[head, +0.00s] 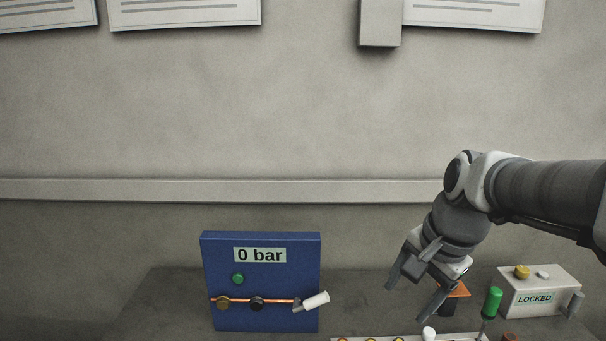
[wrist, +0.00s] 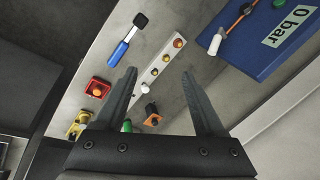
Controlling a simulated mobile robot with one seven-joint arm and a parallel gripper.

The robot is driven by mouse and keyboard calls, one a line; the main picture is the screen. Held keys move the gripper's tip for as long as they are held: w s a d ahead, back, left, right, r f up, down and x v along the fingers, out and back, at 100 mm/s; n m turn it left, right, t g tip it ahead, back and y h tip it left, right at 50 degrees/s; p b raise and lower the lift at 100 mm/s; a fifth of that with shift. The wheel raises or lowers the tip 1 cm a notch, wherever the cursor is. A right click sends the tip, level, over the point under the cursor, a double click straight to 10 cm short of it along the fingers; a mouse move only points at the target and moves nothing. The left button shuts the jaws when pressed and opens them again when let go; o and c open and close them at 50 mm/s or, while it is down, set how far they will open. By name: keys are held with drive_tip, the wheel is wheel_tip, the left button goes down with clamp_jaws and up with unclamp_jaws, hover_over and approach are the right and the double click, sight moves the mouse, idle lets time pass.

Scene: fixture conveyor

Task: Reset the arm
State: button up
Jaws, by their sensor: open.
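My arm reaches in from the right in the head view. My gripper (head: 412,298) is open and empty, its fingers tilted down above the table to the right of the blue panel. In the wrist view my gripper (wrist: 162,80) shows both fingers spread wide, with nothing held between them. A pale strip with several round knobs (wrist: 150,78) lies on the table beyond the fingers. An orange and black part (wrist: 151,115) shows between the fingers, below them on the table.
A blue panel (head: 261,270) reading "0 bar" stands left of my gripper. A box marked "LOCKED" (head: 540,290) and a green-handled tool (head: 492,302) are to the right. A blue-handled tool (wrist: 123,48) and a red block (wrist: 96,88) lie on the table.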

drive_tip(key=s+a+n+t+h, duration=0.1)
drive_tip(key=s+a+n+t, duration=0.1)
drive_tip(key=s+n, duration=0.8)
drive_tip(key=shift+s+a+f+n+h, duration=0.3)
drive_tip(key=shift+s+a+n, duration=0.1)
drive_tip(key=shift+s, duration=0.85)
